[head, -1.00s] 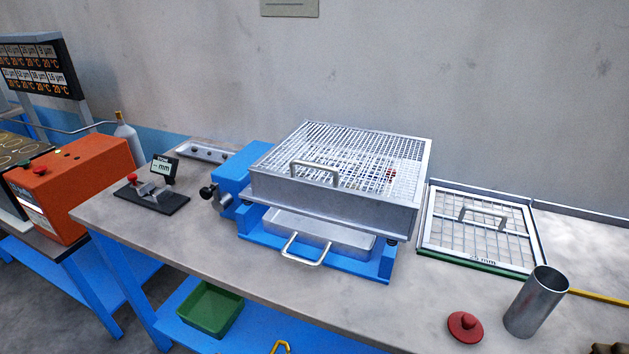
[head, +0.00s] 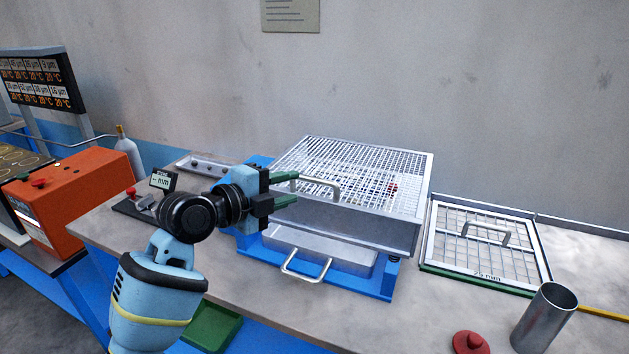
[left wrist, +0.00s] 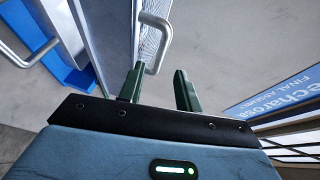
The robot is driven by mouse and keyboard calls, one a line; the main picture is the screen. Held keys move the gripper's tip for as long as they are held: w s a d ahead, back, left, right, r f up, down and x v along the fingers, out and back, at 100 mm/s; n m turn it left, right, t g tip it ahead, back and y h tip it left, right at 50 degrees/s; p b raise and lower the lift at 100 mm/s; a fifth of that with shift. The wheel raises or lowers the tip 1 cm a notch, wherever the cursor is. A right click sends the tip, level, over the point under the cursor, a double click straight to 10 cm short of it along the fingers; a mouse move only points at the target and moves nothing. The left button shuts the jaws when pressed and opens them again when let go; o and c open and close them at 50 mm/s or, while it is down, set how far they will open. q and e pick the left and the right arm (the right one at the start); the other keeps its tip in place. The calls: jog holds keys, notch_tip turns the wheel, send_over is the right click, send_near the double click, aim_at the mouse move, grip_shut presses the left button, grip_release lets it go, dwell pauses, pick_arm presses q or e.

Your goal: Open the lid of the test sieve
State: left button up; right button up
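The test sieve (head: 380,232) is a metal box on a blue base on the bench. Its lid (head: 370,160) is a wire mesh top, lying flat on the box. A bent metal lid handle (head: 325,182) stands at the lid's front edge; it also shows in the left wrist view (left wrist: 155,42). My left gripper (head: 292,188) is at the left end of this handle, with its two green fingers apart and empty. In the left wrist view the open fingers (left wrist: 158,88) point toward the handle; contact cannot be told. My right gripper is not in view.
A metal pan with a front handle (head: 303,265) sits below the sieve. At right are a spare mesh frame (head: 470,250), a metal cylinder (head: 543,318) and a red lid (head: 470,343). A gauge (head: 162,180) and an orange box (head: 75,195) are at left.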

aim_at(311, 181)
pick_arm(q)
jog(key=shift+x, duration=3.9)
grip_shut()
